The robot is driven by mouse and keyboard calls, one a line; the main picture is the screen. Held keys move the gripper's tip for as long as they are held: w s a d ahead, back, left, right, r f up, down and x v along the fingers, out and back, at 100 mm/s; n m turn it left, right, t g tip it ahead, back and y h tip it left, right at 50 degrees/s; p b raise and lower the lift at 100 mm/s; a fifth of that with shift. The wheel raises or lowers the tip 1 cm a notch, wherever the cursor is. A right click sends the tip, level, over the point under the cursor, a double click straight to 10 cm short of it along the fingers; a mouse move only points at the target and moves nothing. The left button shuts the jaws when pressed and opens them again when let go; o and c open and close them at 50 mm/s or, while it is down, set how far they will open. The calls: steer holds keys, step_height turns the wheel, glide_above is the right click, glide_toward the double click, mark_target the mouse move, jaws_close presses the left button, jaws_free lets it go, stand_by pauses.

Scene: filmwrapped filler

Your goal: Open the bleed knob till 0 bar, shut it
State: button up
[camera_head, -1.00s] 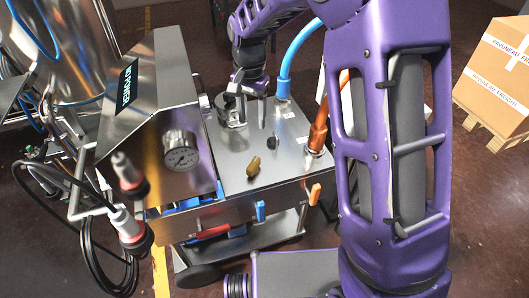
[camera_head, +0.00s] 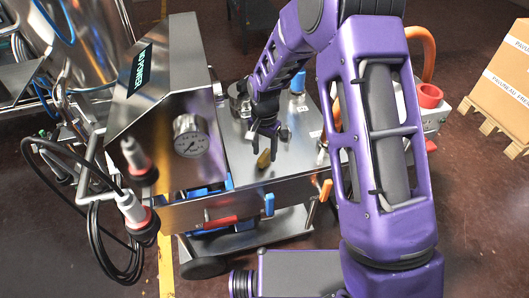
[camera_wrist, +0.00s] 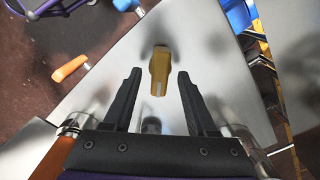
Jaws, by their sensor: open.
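A small brass-coloured knob (camera_head: 263,159) stands on the machine's steel top plate (camera_head: 240,172); I cannot tell from any label that it is the bleed knob. A round pressure gauge (camera_head: 190,137) sits on the steel housing to its left; its needle is too small to read surely. My gripper (camera_head: 265,138) is just behind and above the knob, pointing down at it. In the wrist view my gripper (camera_wrist: 160,76) is open, and the knob (camera_wrist: 159,70) shows centred between and slightly beyond its two black fingertips, with no visible contact.
A small black knob (camera_head: 285,133) is close to the right of my gripper. A blue lever (camera_head: 269,204), an orange lever (camera_head: 326,189) and a red handle (camera_head: 220,223) are on the machine's front. A carton (camera_head: 503,75) on a pallet stands far right.

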steer(key=shift+f, duration=0.2)
jaws_close()
